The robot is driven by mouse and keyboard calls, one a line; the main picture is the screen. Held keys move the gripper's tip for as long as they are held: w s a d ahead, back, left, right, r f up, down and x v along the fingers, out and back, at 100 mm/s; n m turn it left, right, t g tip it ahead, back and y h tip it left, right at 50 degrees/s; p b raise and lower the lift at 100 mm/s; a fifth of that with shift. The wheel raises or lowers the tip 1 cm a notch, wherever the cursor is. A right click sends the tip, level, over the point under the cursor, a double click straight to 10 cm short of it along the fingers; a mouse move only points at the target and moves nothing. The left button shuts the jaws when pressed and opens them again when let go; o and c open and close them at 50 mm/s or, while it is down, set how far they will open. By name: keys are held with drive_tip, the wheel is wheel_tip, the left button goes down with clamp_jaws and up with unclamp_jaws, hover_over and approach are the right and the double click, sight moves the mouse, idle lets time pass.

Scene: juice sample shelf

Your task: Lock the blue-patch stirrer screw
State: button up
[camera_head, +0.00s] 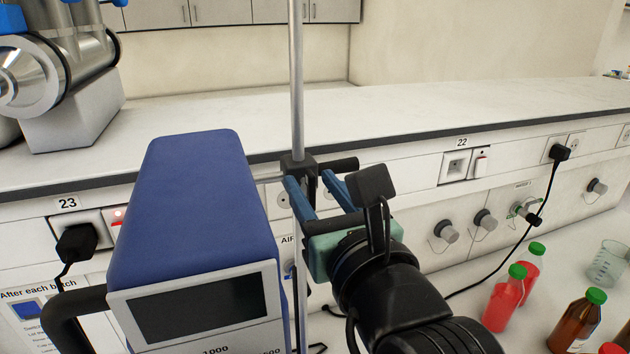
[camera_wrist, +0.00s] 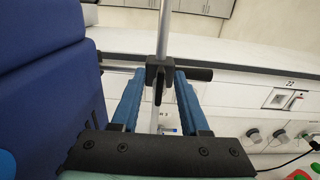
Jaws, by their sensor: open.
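The stirrer is a blue-topped unit (camera_head: 190,200) with a grey front and dark screen, left of a vertical metal rod (camera_head: 296,80). A black clamp block (camera_head: 298,166) grips the rod, with a black cylindrical handle (camera_head: 346,164) sticking out to the right. In the wrist view, a thin dark lever or screw (camera_wrist: 158,92) hangs below the block (camera_wrist: 160,68). No separate blue patch can be made out on it. My gripper (camera_head: 313,184) is open, its two blue fingers either side of the lever (camera_wrist: 160,78). Whether they touch the clamp, I cannot tell.
A white bench (camera_head: 420,110) runs behind, with sockets and grey valve knobs on its front. Red-filled bottles (camera_head: 505,298), a brown bottle (camera_head: 577,322) and a beaker (camera_head: 608,262) stand at lower right. A black cable (camera_head: 520,240) hangs from a plug.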

drive_tip(key=shift+c, duration=0.2)
clamp_jaws()
drive_tip(key=shift+f, duration=0.1)
